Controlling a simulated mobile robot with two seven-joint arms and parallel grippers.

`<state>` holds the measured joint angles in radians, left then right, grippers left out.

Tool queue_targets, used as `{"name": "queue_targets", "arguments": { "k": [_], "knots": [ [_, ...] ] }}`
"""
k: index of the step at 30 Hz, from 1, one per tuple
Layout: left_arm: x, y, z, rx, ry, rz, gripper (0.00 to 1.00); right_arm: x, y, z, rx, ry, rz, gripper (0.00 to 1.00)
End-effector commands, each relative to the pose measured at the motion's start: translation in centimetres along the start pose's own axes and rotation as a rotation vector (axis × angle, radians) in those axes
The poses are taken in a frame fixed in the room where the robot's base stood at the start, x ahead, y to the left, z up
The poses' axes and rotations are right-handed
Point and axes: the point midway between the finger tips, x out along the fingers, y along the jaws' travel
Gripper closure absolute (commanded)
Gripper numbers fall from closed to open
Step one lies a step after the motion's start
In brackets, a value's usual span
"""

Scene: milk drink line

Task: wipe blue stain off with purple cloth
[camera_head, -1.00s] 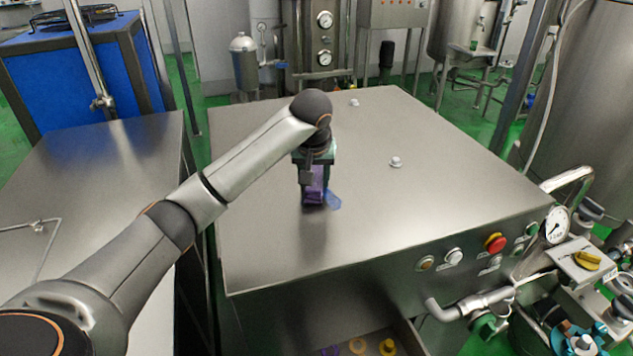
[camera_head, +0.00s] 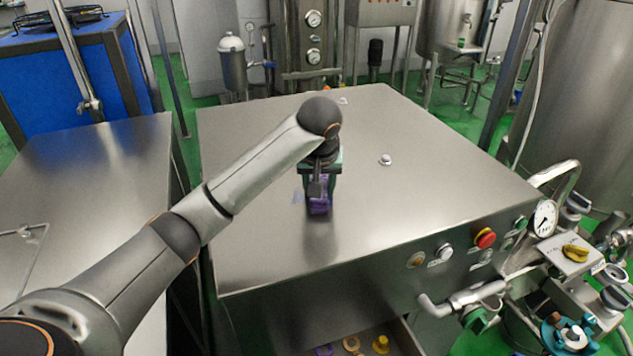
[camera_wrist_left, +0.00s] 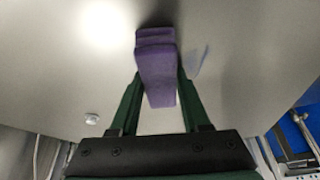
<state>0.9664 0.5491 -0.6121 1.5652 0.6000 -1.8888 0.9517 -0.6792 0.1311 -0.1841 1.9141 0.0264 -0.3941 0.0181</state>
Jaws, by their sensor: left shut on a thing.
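My left gripper (camera_head: 319,194) is shut on the folded purple cloth (camera_head: 320,207) and holds it down at the steel tabletop (camera_head: 400,215). In the left wrist view the cloth (camera_wrist_left: 156,70) sits between the green fingers (camera_wrist_left: 157,100). A faint bluish stain (camera_head: 297,196) shows on the tabletop just left of the cloth. In the left wrist view a pale stain patch (camera_wrist_left: 197,62) lies just right of the cloth. The cloth and gripper may hide part of the stain. My right gripper is not in view.
A small white knob (camera_head: 386,160) stands on the tabletop to the right. Buttons, including a red one (camera_head: 485,238), line the front panel. An open drawer (camera_head: 400,335) below holds small items. The tabletop around the cloth is mostly clear.

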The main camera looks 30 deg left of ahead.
Motion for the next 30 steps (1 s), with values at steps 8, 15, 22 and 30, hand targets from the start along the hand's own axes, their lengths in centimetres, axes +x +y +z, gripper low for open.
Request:
{"name": "queue_targets", "arguments": {
  "k": [8, 15, 22, 30],
  "knots": [
    [-0.6, 0.8, 2.1, 0.007, -0.009, 0.000, 1.00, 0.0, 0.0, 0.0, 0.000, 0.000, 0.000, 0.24],
    [-1.3, 1.4, 3.5, 0.006, -0.009, -0.002, 1.00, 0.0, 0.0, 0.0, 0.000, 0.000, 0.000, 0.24],
    [-1.6, 1.6, 4.1, 0.005, -0.006, -0.001, 1.00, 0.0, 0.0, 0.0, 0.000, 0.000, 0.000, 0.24],
    [-2.6, 2.5, 6.1, 0.006, -0.002, -0.001, 1.00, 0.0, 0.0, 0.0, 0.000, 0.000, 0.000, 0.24]
  ]
}}
